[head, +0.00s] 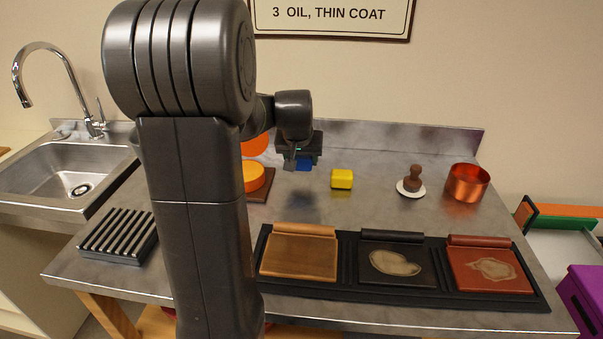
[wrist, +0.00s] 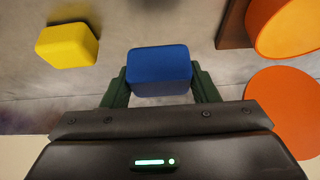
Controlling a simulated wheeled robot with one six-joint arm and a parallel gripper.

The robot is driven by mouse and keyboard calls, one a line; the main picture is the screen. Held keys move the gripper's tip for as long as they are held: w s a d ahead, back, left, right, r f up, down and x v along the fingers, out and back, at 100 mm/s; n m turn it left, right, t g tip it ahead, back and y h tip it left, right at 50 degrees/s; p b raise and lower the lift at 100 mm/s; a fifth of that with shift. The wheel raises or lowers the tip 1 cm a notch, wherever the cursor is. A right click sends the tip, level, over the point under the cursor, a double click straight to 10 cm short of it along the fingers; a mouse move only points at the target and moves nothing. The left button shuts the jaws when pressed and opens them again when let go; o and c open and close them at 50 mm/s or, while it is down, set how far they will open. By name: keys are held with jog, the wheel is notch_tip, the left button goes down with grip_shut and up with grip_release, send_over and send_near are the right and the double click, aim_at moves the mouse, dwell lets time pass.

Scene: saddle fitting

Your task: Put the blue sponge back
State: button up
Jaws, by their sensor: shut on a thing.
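The blue sponge (wrist: 159,70) is a small rounded block between the two green fingers of my gripper (wrist: 160,88) in the wrist view. My gripper is shut on it. In the head view the blue sponge (head: 304,165) shows under my gripper (head: 303,160), above the back part of the metal counter (head: 370,206). A dark patch like a shadow lies on the counter below it, and it seems to be held clear of the surface. My arm hides part of the counter to the left.
A yellow sponge (head: 342,179) lies just right of my gripper. An orange round thing (head: 254,177) on a brown board stands to the left. A brush on a white dish (head: 411,186) and a copper pot (head: 467,183) stand right. A black tray (head: 350,290) with leather pieces lies in front.

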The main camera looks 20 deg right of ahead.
aim_at(301, 170)
jog(key=shift+f, duration=2.2)
jog(key=shift+f+b, duration=0.25)
jog(key=shift+b, duration=0.15)
jog(key=o, duration=1)
jog(key=shift+r, duration=0.1)
jog(key=shift+c, duration=0.2)
jog(key=shift+s+a+r, duration=0.1)
jog(key=shift+r, duration=0.4)
jog(key=p+v, duration=0.1)
jog(key=v, duration=1)
jog(key=shift+s, duration=0.15)
